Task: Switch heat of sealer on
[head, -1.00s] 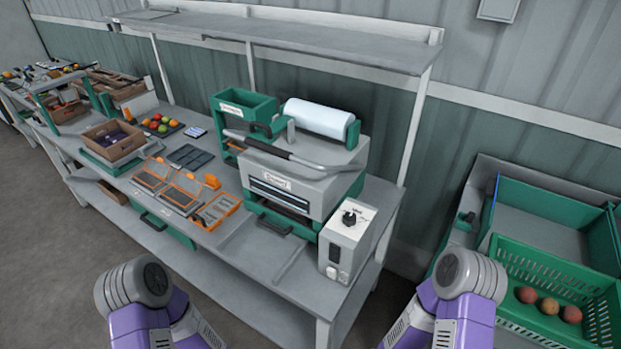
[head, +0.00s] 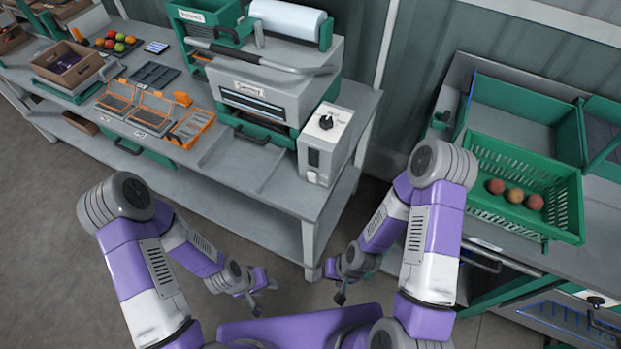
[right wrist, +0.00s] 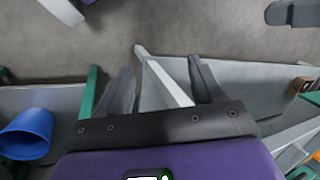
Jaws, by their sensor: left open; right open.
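The sealer (head: 272,88) stands on the grey bench in the head view, with a long grey and black lever across its top and a film roll above. On its right is a white control box (head: 325,145) with a black knob (head: 326,122) on top and small switches on its front face. The markings by the knob are too small to read. My left gripper (head: 262,296) is open and empty, low in front of the bench. My right gripper (head: 341,292) is also open and empty, low near the bench's front right leg; its two fingers (right wrist: 163,85) show in the right wrist view.
Orange-framed trays (head: 152,108) and a cardboard box (head: 68,66) lie along the bench to the left. A blue bucket (right wrist: 27,133) shows in the right wrist view. The bench front near the control box is clear.

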